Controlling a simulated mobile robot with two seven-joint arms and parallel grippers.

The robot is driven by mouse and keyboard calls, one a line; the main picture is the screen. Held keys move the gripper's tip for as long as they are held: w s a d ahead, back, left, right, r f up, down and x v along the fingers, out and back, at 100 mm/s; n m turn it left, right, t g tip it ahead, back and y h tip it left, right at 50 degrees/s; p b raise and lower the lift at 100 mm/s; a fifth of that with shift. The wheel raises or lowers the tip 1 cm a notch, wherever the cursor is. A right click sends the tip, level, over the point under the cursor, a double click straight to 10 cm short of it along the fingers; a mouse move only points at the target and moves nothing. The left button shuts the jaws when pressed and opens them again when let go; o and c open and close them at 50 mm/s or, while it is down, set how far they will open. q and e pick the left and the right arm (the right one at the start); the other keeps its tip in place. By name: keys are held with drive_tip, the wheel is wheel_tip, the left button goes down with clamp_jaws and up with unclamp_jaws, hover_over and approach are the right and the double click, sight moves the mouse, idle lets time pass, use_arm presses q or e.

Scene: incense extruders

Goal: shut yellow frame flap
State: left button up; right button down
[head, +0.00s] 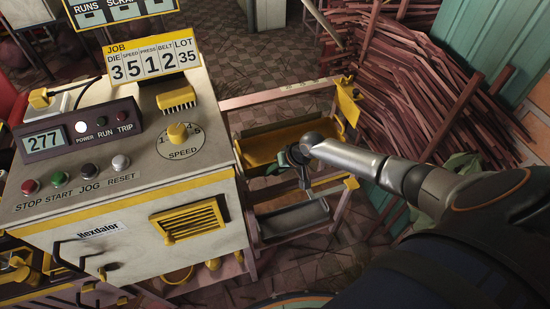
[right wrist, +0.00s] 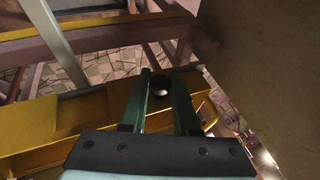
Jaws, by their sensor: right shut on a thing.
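The yellow frame flap (head: 262,148) is a long yellow panel in the pinkish frame at the machine's right side. It is tilted, and its far right part is hidden behind my arm. In the right wrist view the yellow flap (right wrist: 90,112) runs across behind the fingers. My right gripper (head: 288,158) is at the flap's front side. My left gripper is not in view.
The cream machine (head: 130,215) with buttons and a display stands directly left of the frame. A grey tray (head: 293,220) sits below the flap. A yellow plate (head: 347,103) is on the frame's right post. Piled reddish sticks (head: 420,95) lie to the right.

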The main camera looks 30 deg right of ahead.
idle(0.5)
drive_tip(key=c, duration=0.7)
unclamp_jaws()
drive_tip(key=shift+o, duration=0.2)
drive_tip(key=shift+r, duration=0.1)
drive_tip(key=p+v, duration=0.2)
drive_tip(key=v, duration=1)
drive_tip(key=shift+d+r, duration=0.15)
